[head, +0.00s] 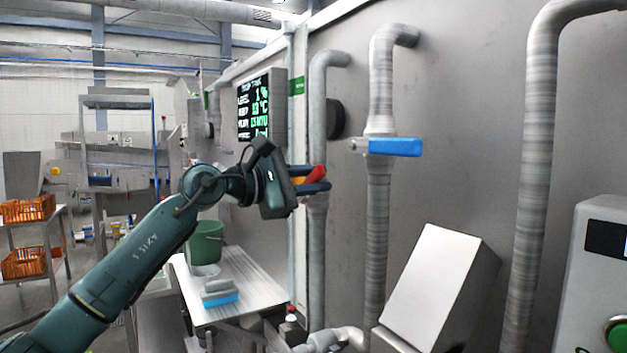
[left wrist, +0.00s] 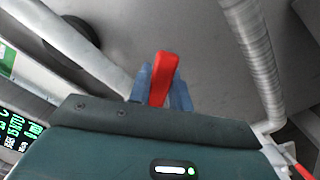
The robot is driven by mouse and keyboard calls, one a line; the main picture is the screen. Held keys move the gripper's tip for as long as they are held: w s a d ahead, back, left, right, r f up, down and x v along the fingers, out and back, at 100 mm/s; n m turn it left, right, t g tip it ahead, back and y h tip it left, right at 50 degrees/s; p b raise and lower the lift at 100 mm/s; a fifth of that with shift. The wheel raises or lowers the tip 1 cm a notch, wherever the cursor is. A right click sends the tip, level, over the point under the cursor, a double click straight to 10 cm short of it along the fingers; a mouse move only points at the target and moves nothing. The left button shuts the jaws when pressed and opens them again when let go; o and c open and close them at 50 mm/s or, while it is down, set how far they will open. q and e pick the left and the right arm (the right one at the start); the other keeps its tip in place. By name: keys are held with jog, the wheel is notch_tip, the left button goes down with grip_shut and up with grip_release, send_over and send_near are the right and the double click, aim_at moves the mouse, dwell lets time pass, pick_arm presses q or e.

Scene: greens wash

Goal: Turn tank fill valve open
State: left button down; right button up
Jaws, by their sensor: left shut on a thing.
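The red valve handle (head: 318,173) sits on a grey vertical pipe (head: 318,240) against the wall. My left gripper (head: 312,182) reaches in from the left at the handle's height, with its blue fingers around it. In the left wrist view the red handle (left wrist: 162,78) stands between the two blue fingers (left wrist: 160,92), which are shut on it. The valve body is mostly hidden behind the gripper. My right gripper is in neither view.
A blue-handled valve (head: 395,147) is on the pipe to the right. A wall display (head: 254,106) shows a level of 1 %. A green bucket (head: 206,243) and a blue-edged brush (head: 220,292) are on a metal table (head: 255,285) below. A slanted grey box (head: 435,285) stands at lower right.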

pick_arm(q)
jog(key=c, duration=1.3)
grip_release()
jog(key=shift+a, duration=0.2)
jog(key=b+v, duration=0.4)
jog(key=v, duration=0.9)
jog(key=shift+d+b, duration=0.1)
jog(key=shift+b, duration=0.25)
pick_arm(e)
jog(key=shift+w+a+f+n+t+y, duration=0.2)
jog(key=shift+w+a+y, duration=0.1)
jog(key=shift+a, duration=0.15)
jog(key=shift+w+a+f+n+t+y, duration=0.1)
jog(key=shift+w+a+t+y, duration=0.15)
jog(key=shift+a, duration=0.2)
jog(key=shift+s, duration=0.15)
